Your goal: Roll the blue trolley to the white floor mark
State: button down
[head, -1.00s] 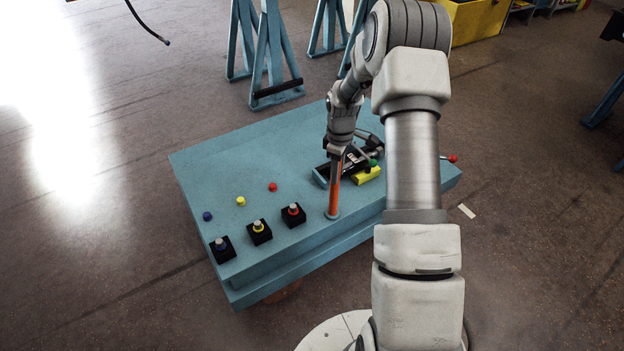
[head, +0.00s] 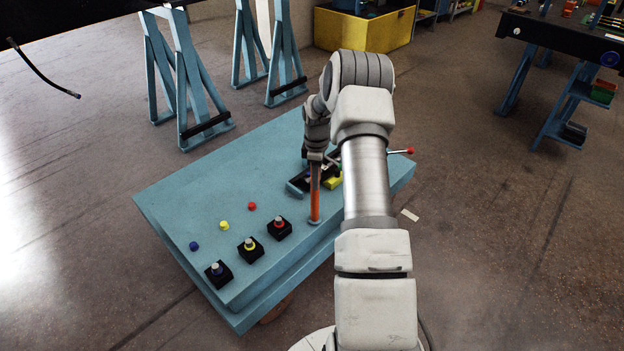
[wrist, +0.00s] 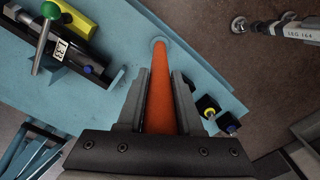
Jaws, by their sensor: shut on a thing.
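The blue trolley (head: 165,200) stands in the middle of the head view, a flat-topped block with an orange upright post (head: 315,200) near its front edge. My gripper (head: 315,172) is shut on this post, above the trolley top. In the wrist view both fingers of my gripper (wrist: 160,85) lie along the sides of the orange post (wrist: 162,62). The white floor mark (head: 410,215) is a small strip on the floor, just right of the trolley and apart from it. My arm hides part of the trolley's right side.
On the trolley are black blocks with capped fittings (head: 279,228), loose coloured caps (head: 224,225) and a yellow part (head: 333,182). Blue trestles (head: 185,80) stand behind. A yellow bin (head: 362,30) and a dark workbench (head: 570,40) are farther back.

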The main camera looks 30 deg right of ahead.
jog(key=shift+w+a+r, duration=0.1)
jog(key=shift+w+a, duration=0.3)
jog(key=c, duration=0.8)
grip_release()
jog(key=shift+o, duration=1.1)
jog(key=shift+s+d, duration=0.1)
notch_tip(320, 180, up, 17)
jog(key=p, duration=0.3)
jog(key=shift+r, duration=0.15)
